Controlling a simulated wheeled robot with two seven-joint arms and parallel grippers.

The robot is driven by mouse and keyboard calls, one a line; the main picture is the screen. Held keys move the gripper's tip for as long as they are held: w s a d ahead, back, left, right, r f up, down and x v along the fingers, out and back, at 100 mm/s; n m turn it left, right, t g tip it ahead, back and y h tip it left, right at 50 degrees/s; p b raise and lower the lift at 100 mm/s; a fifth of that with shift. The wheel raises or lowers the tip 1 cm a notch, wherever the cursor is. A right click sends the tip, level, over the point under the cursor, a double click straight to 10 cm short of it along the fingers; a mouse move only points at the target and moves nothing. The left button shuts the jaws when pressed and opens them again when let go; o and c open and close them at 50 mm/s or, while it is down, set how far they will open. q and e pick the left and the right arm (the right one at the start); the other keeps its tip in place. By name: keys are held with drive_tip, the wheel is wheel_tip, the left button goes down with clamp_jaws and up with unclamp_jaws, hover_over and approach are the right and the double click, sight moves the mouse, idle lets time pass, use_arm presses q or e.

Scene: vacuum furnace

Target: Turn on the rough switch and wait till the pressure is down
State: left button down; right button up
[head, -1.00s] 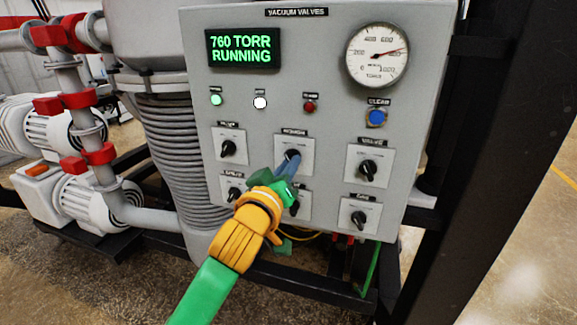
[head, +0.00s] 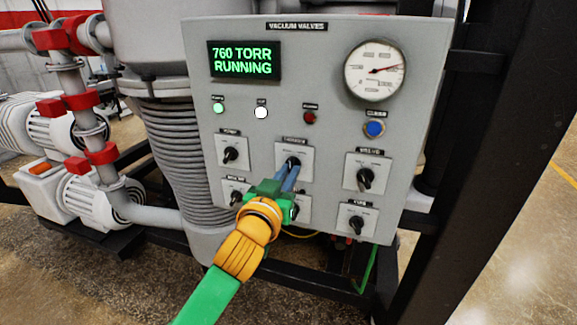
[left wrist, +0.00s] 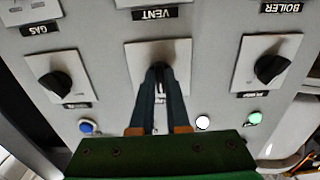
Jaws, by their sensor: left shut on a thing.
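The rough switch (head: 293,162) is the black knob in the middle of the upper row on the grey valve panel (head: 325,105). In the left wrist view the same knob (left wrist: 160,72) stands between blue fingers. My left gripper (head: 289,172) is shut on this knob. Its green body hides part of the switch below. The pressure display (head: 244,60) reads 760 TORR RUNNING in green. The round gauge (head: 374,70) has a red needle pointing right and slightly up. My right gripper is not in view.
Other knobs surround the held one: upper left (head: 230,154), upper right (head: 365,178), lower right (head: 356,225). A green lamp (head: 218,108) and a white lamp (head: 261,112) look lit. A red lamp (head: 309,117) and blue button (head: 374,129) sit right. A black post stands at right.

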use_arm(q)
drive_tip(key=m+p, duration=0.2)
drive_tip(key=m, duration=0.2)
drive_tip(key=shift+r, duration=0.1)
drive_tip(key=shift+a+m+p, duration=0.1)
drive_tip(key=shift+m+p, duration=0.5)
drive_tip(key=shift+m, duration=0.6)
drive_tip(key=c, duration=0.9)
unclamp_jaws()
drive_tip(key=shift+s, duration=0.1)
